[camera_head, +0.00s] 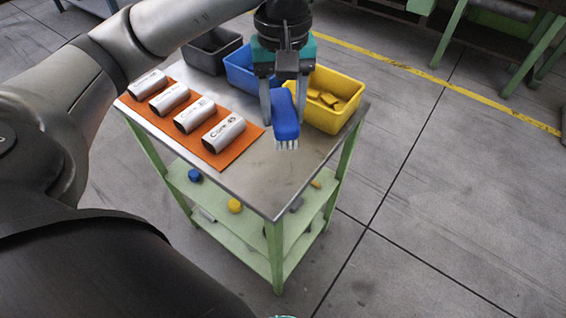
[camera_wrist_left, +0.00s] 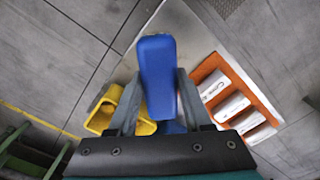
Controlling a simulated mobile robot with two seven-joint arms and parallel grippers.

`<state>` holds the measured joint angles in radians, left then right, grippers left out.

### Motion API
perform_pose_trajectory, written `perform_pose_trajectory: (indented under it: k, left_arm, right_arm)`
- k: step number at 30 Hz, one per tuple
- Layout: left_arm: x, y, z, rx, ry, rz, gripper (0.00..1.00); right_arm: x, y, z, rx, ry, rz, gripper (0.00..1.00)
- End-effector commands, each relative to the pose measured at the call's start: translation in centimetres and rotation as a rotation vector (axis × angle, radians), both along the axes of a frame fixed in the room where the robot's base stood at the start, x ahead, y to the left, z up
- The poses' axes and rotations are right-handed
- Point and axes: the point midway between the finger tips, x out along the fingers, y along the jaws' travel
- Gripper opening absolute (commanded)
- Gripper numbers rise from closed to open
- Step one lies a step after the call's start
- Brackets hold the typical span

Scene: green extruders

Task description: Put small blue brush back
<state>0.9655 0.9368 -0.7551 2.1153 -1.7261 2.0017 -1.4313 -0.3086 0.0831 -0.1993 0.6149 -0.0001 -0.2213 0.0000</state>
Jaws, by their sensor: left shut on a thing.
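The small blue brush (camera_head: 285,116) has a blue handle and pale bristles at its lower end. My left gripper (camera_head: 284,110) is shut on it and holds it above the metal top of the green cart (camera_head: 270,182). In the left wrist view, the brush (camera_wrist_left: 158,75) sits between the two fingers of my left gripper (camera_wrist_left: 158,105). The blue bin (camera_head: 238,72) stands behind the gripper and is partly hidden by it. My right gripper is not in view.
A yellow bin (camera_head: 336,118) with yellow pieces stands to the right of the brush. A dark grey bin (camera_head: 205,57) is at the back left. Several white cylinders (camera_head: 224,134) lie on an orange mat (camera_head: 243,143). The cart top's front is clear.

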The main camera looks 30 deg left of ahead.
Motion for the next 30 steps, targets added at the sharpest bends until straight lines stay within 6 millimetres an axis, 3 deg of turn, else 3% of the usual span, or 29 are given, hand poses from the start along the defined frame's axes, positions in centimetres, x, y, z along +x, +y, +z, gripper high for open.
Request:
perform_pose_trajectory:
  k: [3,9,17,24,30]
  left_arm:
    - [-0.2,0.0,-3.6,0.001,0.007,-0.001,0.00]
    - [-0.1,0.0,-7.8,0.002,0.004,-0.002,0.00]
    - [0.0,0.0,-9.7,-0.001,0.001,-0.003,0.00]
    - [-0.1,0.0,-13.2,0.000,0.003,-0.003,0.00]
    - [0.0,0.0,-13.3,0.001,-0.002,-0.004,0.00]
  right_arm:
    - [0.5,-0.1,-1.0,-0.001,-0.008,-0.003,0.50]
    - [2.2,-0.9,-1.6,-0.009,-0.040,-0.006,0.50]
    - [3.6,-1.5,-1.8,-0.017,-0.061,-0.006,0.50]
    - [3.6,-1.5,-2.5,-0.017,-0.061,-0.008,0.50]
    - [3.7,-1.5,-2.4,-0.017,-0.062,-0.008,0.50]
